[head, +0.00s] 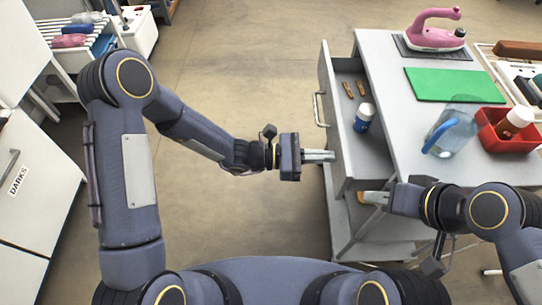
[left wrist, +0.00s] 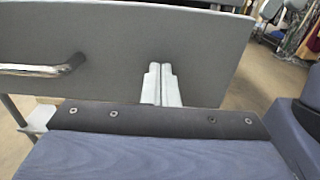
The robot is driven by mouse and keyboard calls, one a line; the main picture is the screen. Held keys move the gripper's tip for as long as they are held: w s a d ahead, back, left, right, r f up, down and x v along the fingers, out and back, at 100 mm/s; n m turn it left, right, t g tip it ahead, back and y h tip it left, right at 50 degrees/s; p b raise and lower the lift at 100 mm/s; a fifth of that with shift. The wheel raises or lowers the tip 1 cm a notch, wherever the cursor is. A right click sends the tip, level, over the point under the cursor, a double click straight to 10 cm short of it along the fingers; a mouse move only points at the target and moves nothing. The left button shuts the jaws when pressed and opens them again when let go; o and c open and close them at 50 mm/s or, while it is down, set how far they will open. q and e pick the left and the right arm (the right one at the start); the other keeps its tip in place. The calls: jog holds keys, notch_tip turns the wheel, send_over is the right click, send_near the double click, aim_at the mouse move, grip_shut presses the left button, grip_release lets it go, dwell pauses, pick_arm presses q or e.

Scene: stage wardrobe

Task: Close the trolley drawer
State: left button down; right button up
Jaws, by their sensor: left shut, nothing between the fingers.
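The grey trolley drawer (head: 345,160) stands pulled out to the left of the trolley (head: 390,65). Its front panel, with a metal bar handle (head: 318,109), faces left. Inside lie two small brown objects (head: 354,88) and a blue-and-white container (head: 364,118). My left gripper (head: 322,156) is shut and empty, its tips at the drawer front, nearer me than the handle. In the left wrist view, its fingers (left wrist: 163,85) point at the grey panel (left wrist: 120,45), with the handle (left wrist: 45,70) to the left; contact is unclear.
On the trolley top are a pink iron (head: 435,32), a green mat (head: 440,85), a clear jug (head: 455,130) and a red bin (head: 505,133). A white cabinet labelled DARKS (head: 35,190) stands at the left. The floor (head: 225,75) between is clear.

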pick_arm(q)
jog(key=d+b, duration=0.1)
jog(key=d, duration=0.8)
jog(key=shift+d, duration=0.25)
jog(key=shift+d+r, duration=0.1)
jog(key=shift+r, duration=0.05)
